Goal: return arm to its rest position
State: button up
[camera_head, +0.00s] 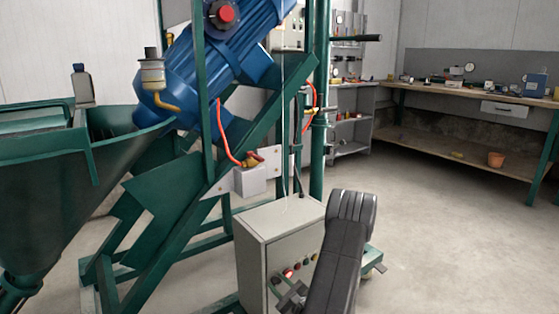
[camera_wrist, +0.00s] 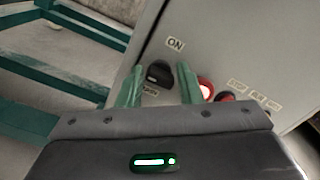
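My gripper (camera_wrist: 160,80) is open, with its two green fingers apart and nothing held between them. In the wrist view a black rotary switch (camera_wrist: 158,74) on the grey control box (camera_wrist: 215,40) shows in the gap between the fingertips, below an "ON" label. I cannot tell how close the fingertips are to the panel. In the head view my gripper (camera_head: 292,296) is low in front of the control box (camera_head: 252,262), partly hidden by my dark arm. A lit red button (camera_wrist: 206,88) is just right of the right finger.
A green steel frame (camera_head: 160,222) carries a blue motor (camera_head: 190,85) and a green hopper (camera_head: 55,190) at the left. Frame bars (camera_wrist: 75,70) also show in the wrist view. A workbench (camera_head: 465,92) stands at the back right. The floor at the right is clear.

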jog(key=m+p, duration=0.4)
jog(key=shift+r, duration=0.2)
jog(key=shift+f+m+p, duration=0.2)
jog(key=shift+m+p, duration=0.75)
jog(key=shift+m, duration=0.15)
